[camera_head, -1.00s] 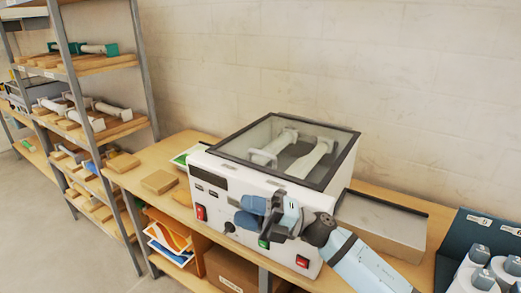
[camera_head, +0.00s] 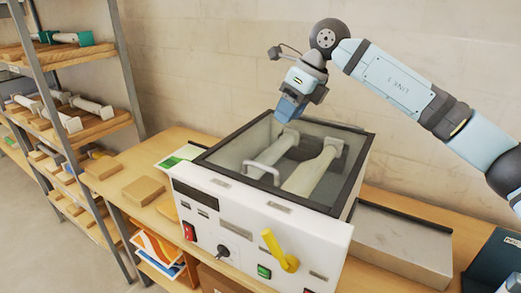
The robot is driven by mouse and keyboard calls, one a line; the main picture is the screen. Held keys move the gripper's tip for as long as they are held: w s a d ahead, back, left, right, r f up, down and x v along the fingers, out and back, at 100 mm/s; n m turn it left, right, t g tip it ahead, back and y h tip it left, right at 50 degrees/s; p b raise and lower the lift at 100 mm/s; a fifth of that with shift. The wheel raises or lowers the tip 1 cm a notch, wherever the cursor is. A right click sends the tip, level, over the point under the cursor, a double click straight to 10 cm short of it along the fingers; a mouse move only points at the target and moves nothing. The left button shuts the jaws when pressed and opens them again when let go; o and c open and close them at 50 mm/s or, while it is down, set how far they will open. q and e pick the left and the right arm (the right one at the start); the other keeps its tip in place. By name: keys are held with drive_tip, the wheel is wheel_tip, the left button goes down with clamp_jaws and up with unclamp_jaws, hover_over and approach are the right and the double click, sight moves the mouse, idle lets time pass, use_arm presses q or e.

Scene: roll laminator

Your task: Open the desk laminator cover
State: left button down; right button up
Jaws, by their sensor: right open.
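The white desk laminator (camera_head: 235,215) stands on the wooden bench, with its front panel facing me. Its cover (camera_head: 225,160), a clear pane in a dark frame, lies down over the top. Two pale rollers show through it. A light bar handle (camera_head: 262,173) sits near the cover's front edge. My right gripper (camera_head: 288,112) is open, pointing down over the back part of the cover, apart from the handle. Its fingertips overlap the cover's far edge in the picture, so I cannot tell the gap. My left gripper is not in view.
A yellow lever (camera_head: 280,251) sticks out from the front panel, beside switches and a black knob. A grey metal tray (camera_head: 400,240) lies right of the laminator. Shelves (camera_head: 75,60) stand at left. Wooden blocks (camera_head: 143,191) lie on the bench. A wall is behind.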

drive_tip(key=p+x, duration=0.1)
drive_tip(key=x, duration=0.3)
drive_tip(key=p+x, duration=0.1)
drive_tip(key=x, duration=0.3)
drive_tip(key=s+p+x, duration=0.1)
drive_tip(key=x, duration=0.3)
drive_tip(key=shift+a+f, duration=0.15)
drive_tip(key=shift+a, duration=0.05)
drive_tip(key=shift+w+a+f, duration=0.15)
drive_tip(key=shift+f, duration=0.35)
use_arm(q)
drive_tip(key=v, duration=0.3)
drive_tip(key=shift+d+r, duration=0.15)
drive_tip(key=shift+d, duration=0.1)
use_arm(e)
clamp_jaws()
